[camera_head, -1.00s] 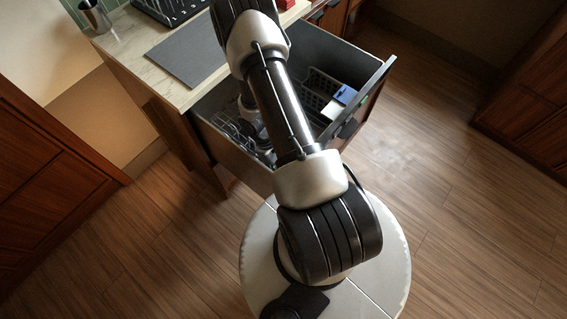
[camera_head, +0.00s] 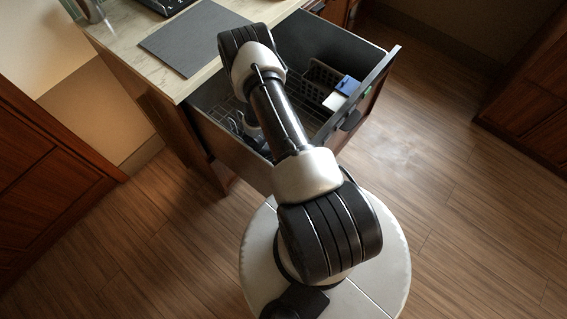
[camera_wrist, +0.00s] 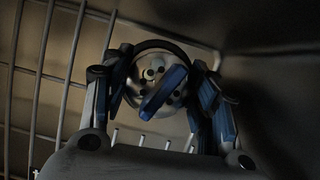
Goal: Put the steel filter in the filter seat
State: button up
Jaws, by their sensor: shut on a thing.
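In the wrist view, my gripper (camera_wrist: 160,82) is shut, one finger on each side of a round steel piece (camera_wrist: 151,70) with dark holes, which looks like the steel filter. A blue bar (camera_wrist: 163,92) crosses its face. A dark curved rim (camera_wrist: 152,44) runs around its upper side; I cannot tell whether this is part of the filter or another piece. No filter seat can be made out for sure. In the head view, my arm reaches into the open drawer (camera_head: 232,160) and hides most of what is at the gripper.
A wire rack (camera_wrist: 62,52) lies under the gripper. The dark drawer wall is close on the right of the wrist view. In the head view, a grey basket (camera_head: 322,82) with a blue-and-white item (camera_head: 345,90) stands in the drawer. A grey mat (camera_head: 190,38) lies on the counter.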

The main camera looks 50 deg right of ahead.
jog(key=shift+f, duration=0.15)
jog(key=o, duration=0.8)
